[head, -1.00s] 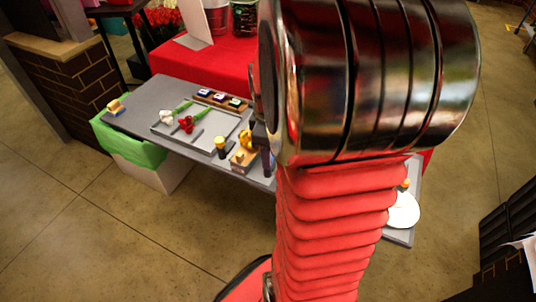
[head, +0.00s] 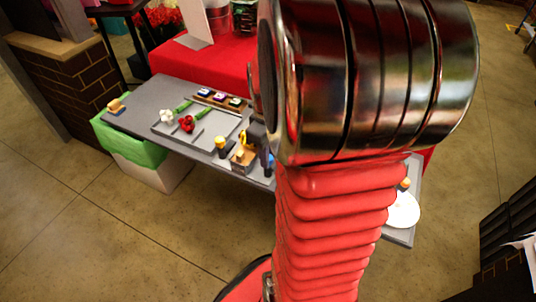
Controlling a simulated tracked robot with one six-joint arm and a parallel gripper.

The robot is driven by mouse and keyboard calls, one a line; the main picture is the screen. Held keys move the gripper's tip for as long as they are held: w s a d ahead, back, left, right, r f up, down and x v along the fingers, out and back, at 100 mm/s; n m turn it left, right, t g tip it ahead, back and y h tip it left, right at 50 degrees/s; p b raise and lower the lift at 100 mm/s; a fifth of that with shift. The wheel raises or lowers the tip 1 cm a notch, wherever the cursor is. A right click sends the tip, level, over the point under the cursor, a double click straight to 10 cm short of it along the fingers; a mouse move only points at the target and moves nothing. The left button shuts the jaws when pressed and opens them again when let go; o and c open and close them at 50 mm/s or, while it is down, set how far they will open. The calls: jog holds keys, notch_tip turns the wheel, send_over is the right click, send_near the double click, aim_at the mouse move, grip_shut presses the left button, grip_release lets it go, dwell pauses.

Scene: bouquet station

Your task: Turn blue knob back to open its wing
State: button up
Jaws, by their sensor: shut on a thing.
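The blue knob (head: 270,160) shows as a small blue patch at the right side of a small tan box (head: 242,160), near the front edge of the grey table. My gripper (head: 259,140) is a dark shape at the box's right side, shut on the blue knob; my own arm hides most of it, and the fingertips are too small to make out. A yellow piece (head: 242,138) stands up at the back of the box. Whether it is the wing, and how far it is turned, I cannot tell.
The grey table (head: 150,97) carries a tray (head: 212,132) with red and white flowers, a rack (head: 220,99) of small coloured blocks behind it, and a yellow-topped dark post (head: 221,146) left of the box. A white plate (head: 403,210) lies at the right. My arm blocks the middle.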

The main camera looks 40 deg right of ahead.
jog(key=m, duration=0.4)
jog(key=shift+m, duration=0.3)
jog(key=m, duration=0.3)
jog(key=shift+a+m, duration=0.1)
jog(key=shift+m, duration=0.2)
jog(key=m, duration=0.3)
jog(key=shift+m, duration=0.3)
jog(key=shift+m+g, duration=0.3)
jog(key=shift+m, duration=1.6)
jog(key=o, duration=1)
jog(key=shift+w, duration=0.1)
jog(key=shift+o, duration=0.2)
